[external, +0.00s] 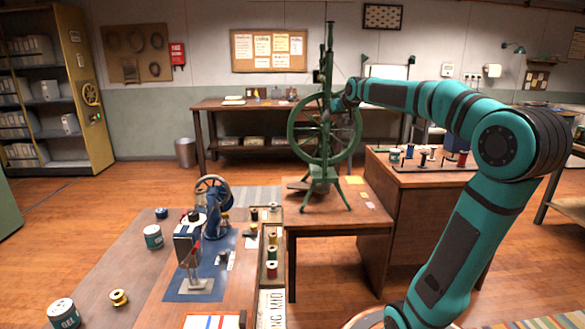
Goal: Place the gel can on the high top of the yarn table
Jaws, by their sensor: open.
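A wooden table (392,192) on the right has a raised top with yarn spools.
The spinning wheel stands on a lower wooden top (325,222). A gold spool (118,297) lies by the GEL can.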

